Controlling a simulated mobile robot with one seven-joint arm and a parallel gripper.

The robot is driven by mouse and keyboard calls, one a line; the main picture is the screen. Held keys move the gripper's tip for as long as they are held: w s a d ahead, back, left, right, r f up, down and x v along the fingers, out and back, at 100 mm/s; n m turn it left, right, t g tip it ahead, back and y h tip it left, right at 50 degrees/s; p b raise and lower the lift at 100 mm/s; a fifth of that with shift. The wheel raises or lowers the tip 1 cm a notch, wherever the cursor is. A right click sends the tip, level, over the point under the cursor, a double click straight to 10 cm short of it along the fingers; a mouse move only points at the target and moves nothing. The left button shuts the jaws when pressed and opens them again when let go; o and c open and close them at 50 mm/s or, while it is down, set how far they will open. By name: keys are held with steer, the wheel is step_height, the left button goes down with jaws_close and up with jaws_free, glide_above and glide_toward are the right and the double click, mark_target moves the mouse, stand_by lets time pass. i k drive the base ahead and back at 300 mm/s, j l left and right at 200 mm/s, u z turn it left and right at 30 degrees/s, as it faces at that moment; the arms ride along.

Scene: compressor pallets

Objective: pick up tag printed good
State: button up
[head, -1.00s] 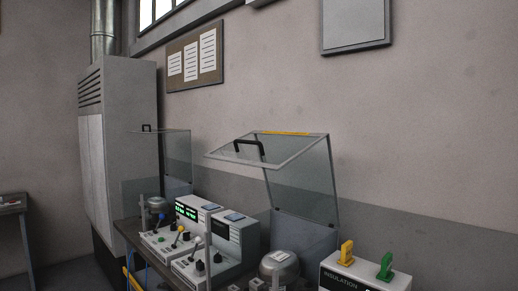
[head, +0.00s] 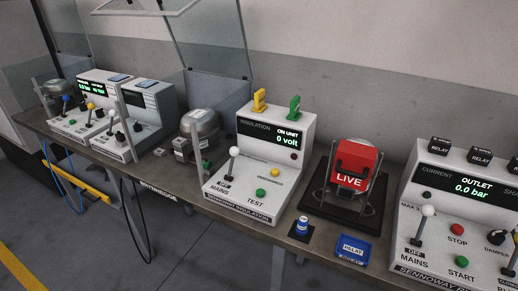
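No tag on which I can read the word good shows in the head view. A yellow upright piece (head: 259,101) and a green upright piece (head: 294,108) stand on top of the white insulation tester (head: 262,205). Whether either is a tag, and any print on them, is too small to tell. A red piece marked LIVE (head: 350,165) sits on a black stand right of the tester. My gripper is not in view.
The bench (head: 275,232) runs along the wall. A blue RELAY tray (head: 352,249) and a small blue-and-white item (head: 302,226) lie near its front edge. A larger console (head: 455,215) stands right. A compressor (head: 200,127) and glass guards (head: 210,35) are left.

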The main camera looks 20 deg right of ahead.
mark_target(294, 115)
steer(key=k+l, duration=0.1)
steer(key=l, duration=0.95)
steer(key=k+l, duration=0.15)
steer(key=l, duration=0.35)
